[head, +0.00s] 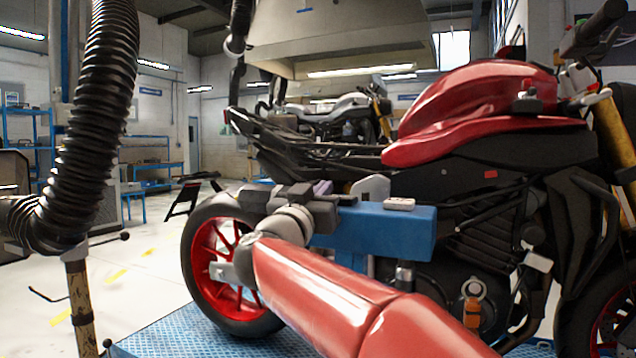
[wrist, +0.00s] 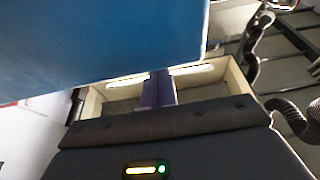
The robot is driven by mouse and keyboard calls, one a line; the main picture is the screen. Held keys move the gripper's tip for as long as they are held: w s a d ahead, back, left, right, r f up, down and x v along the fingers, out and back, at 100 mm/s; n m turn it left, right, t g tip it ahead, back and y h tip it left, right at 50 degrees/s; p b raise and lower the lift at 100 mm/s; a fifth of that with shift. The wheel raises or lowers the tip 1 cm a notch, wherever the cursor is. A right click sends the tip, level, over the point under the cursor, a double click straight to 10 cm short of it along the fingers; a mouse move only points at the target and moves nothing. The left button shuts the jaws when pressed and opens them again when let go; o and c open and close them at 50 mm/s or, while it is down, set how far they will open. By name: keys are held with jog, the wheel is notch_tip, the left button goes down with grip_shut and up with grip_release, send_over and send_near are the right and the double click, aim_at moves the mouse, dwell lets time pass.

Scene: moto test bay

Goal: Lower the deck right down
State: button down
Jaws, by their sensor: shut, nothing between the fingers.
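The deck (head: 165,338), a blue chequered lift platform, shows at the bottom of the head view under a red and black motorcycle (head: 470,110). Its height above the floor cannot be told. My gripper (head: 322,187) is shut and empty beside a blue box-shaped unit (head: 375,230) in front of the motorcycle. The wrist view shows my gripper's purple fingers (wrist: 157,90) together, with the blue unit (wrist: 100,40) close by and filling the upper left. A small pale piece (head: 400,204) sits on top of the unit. Whether my fingers touch the unit cannot be told.
A black ribbed hose (head: 95,120) hangs at the left, near a worn yellow post (head: 80,300). Another motorcycle (head: 335,110) stands farther back under a large hood (head: 345,40). Blue shelving (head: 30,130) stands at the far left. Pale floor is open at the left.

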jog(key=shift+f, duration=0.35)
